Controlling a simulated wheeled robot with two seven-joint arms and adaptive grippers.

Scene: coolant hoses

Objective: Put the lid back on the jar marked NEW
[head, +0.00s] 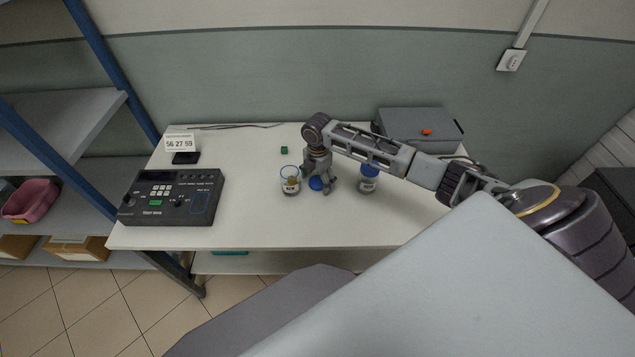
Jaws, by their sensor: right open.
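An open glass jar (290,182) with a small label stands on the white table, with something yellowish inside. A loose blue lid (315,184) lies just right of it. A second jar (368,184) with a blue lid on it stands further right. The labels are too small to read, so I cannot tell which jar is marked NEW. My right gripper (322,186) points down at the loose lid with its fingers open. The fingers partly cover the lid, and I cannot tell whether they touch it. My left gripper is not in view.
A black test device (171,197) and a small display (180,143) stand at the left of the table (255,225). A small green block (284,150) lies behind the open jar. A grey case (418,130) stands at the back right. The table's front middle is clear.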

